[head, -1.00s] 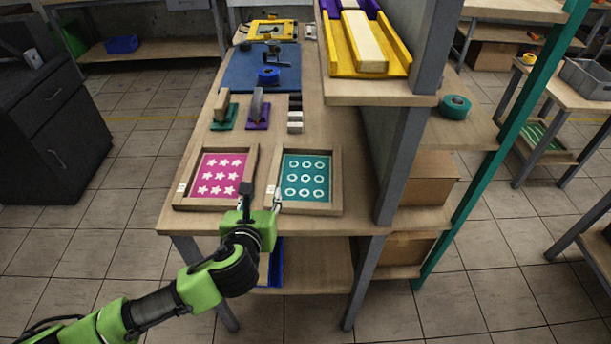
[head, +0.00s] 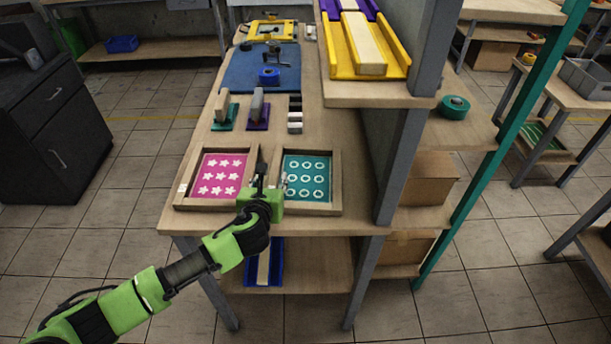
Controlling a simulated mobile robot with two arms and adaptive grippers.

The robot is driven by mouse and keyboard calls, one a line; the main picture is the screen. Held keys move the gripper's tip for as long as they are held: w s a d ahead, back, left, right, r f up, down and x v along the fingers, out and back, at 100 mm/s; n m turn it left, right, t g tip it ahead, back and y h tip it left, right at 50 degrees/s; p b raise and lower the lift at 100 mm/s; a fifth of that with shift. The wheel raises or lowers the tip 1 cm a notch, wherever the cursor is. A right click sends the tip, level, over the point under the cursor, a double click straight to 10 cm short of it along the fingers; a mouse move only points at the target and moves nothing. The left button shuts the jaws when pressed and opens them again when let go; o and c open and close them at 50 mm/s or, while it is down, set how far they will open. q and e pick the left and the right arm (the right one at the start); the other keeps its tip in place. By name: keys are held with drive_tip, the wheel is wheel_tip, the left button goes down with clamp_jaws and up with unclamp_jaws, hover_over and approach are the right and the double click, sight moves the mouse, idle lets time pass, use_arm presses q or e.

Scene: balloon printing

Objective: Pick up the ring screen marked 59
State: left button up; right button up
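The ring screen (head: 322,167) is a wooden frame with a teal sheet and white rings. It lies flat on the table near the front edge. Its number cannot be read, and its left front corner is partly hidden by my gripper. My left gripper (head: 272,174) is at the left side bar of this frame. Its fingers look apart, one on each side of the bar; contact cannot be made out. A second screen (head: 221,163), pink with white stars, lies just left of it. My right gripper is not in view.
Two stamp-like blocks, one on a green base (head: 224,124) and one on a purple base (head: 255,125), stand behind the screens. A blue mat (head: 240,75) lies further back. A shelf post (head: 397,165) rises close on the right. A blue tray (head: 262,280) sits on the lower shelf.

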sight(274, 173)
use_arm(q)
drive_tip(key=shift+x, duration=1.9)
clamp_jaws()
drive_tip(key=shift+d, duration=0.1)
